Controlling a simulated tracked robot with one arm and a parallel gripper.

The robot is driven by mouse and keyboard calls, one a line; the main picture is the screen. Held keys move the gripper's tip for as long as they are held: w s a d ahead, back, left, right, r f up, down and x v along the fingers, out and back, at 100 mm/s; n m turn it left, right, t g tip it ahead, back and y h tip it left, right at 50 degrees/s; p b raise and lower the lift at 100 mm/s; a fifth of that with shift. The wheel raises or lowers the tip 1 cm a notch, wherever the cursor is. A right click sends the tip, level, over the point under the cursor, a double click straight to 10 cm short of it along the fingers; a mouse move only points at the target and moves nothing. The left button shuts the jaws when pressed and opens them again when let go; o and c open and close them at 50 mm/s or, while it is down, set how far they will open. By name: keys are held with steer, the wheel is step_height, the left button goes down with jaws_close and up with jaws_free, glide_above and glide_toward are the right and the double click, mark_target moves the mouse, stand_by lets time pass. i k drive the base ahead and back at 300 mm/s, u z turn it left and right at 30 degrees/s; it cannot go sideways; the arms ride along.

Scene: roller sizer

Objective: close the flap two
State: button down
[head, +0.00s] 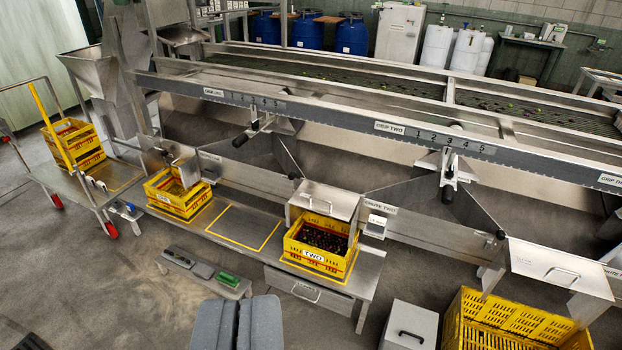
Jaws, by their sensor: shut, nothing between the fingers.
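Flap two (328,199) is a bare metal plate with a bar handle on its front part, beside the label reading "chute two" (380,207). It sticks out from the chute front over the back of the yellow crate marked TWO (318,257). The crate holds many small dark fruits and stands on the metal bench. I cannot tell whether fruit is passing under the flap. My gripper (238,301) is at the bottom edge of the view, shut and empty, in front of the bench and apart from the flap.
Another flap (560,268) juts out at the right above a large yellow crate (510,322). Yellow crates (178,193) stand at the left. A low stand (203,272) with tools and a grey box (409,325) are on the floor. The long sizer rail (330,118) runs behind.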

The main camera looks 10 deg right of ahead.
mark_target(325, 195)
steer(key=z, duration=0.05)
steer(key=i, duration=1.15)
steer(key=u, duration=1)
steer(key=i, duration=1.45)
steer(key=z, duration=1.45)
